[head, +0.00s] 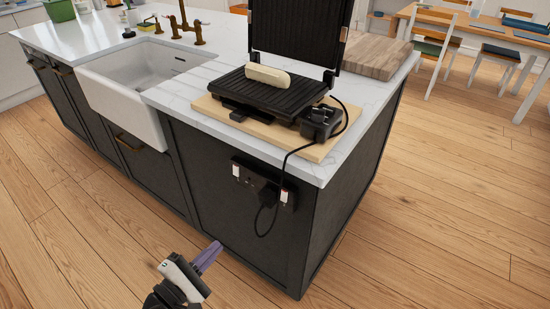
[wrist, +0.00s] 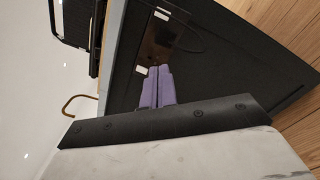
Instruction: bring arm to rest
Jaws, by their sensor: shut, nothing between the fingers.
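My gripper (head: 207,258) is low in front of the kitchen island, with its purple fingers pointing toward the dark end panel. In the wrist view its purple fingers (wrist: 157,87) are side by side and shut, with nothing between them. A gap to the panel cannot be judged exactly. My arm comes in from the bottom of the head view, and most of it is out of sight.
The island's marble top (head: 225,66) carries an open black grill (head: 270,95) with a pale loaf on it. A white sink (head: 125,100) is at left. Wooden floor (head: 430,220) is clear at right.

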